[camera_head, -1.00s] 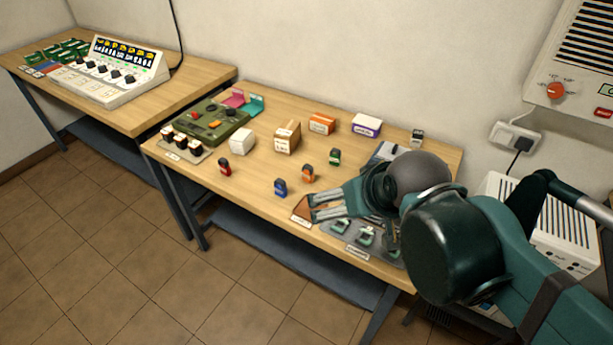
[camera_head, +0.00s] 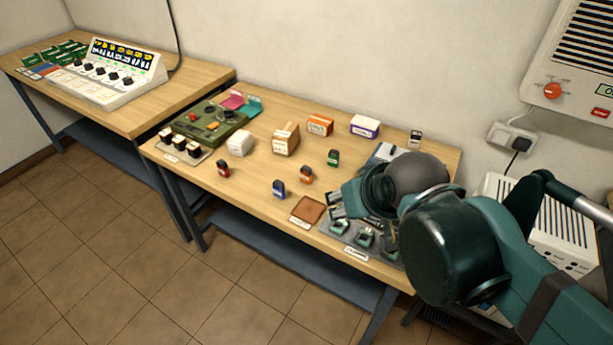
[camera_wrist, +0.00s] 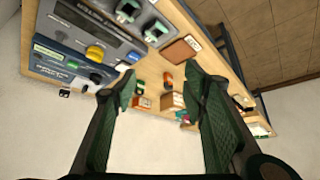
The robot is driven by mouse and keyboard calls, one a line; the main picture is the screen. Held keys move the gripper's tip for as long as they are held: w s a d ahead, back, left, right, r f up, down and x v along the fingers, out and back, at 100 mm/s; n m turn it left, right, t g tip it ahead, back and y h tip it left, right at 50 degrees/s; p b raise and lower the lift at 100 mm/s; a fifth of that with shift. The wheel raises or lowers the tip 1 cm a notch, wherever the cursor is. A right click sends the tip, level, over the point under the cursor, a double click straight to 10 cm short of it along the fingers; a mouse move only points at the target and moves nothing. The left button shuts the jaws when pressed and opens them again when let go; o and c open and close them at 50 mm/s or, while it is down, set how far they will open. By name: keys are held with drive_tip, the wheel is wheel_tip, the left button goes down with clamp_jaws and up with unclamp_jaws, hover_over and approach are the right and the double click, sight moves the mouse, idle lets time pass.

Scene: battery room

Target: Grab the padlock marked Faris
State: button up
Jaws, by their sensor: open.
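Several small padlocks stand apart on the wooden table: a red one (camera_head: 223,169), a blue one (camera_head: 279,189), an orange one (camera_head: 306,175) and a green one (camera_head: 333,158). A dark and white one (camera_head: 415,139) stands at the back right. Their name labels are too small to read, so I cannot tell which is marked Faris. My gripper (camera_head: 341,211) is open and empty, at the table's right part, right of the blue and orange padlocks. In the wrist view the orange padlock (camera_wrist: 167,77) and green padlock (camera_wrist: 140,87) show beyond and between the open fingers.
Boxes (camera_head: 320,124) stand along the back.

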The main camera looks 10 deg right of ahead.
idle(0.4)
drive_tip(key=m+g+h+p, duration=0.3)
drive_tip(key=m+g+p, duration=0.1)
drive_tip(key=m+p, duration=0.75)
hover_over(305, 168)
drive_tip(key=s+a+p, duration=0.2)
wheel_tip(305, 168, down, 8)
drive_tip(key=n, duration=0.1)
drive_tip(key=shift+w+n, duration=0.25)
drive_tip(key=shift+n, duration=0.1)
drive_tip(key=shift+d, duration=0.15)
drive_tip(key=shift+b+x, duration=0.35)
drive_tip(key=shift+x, duration=0.85)
drive_tip(key=shift+f, duration=0.1)
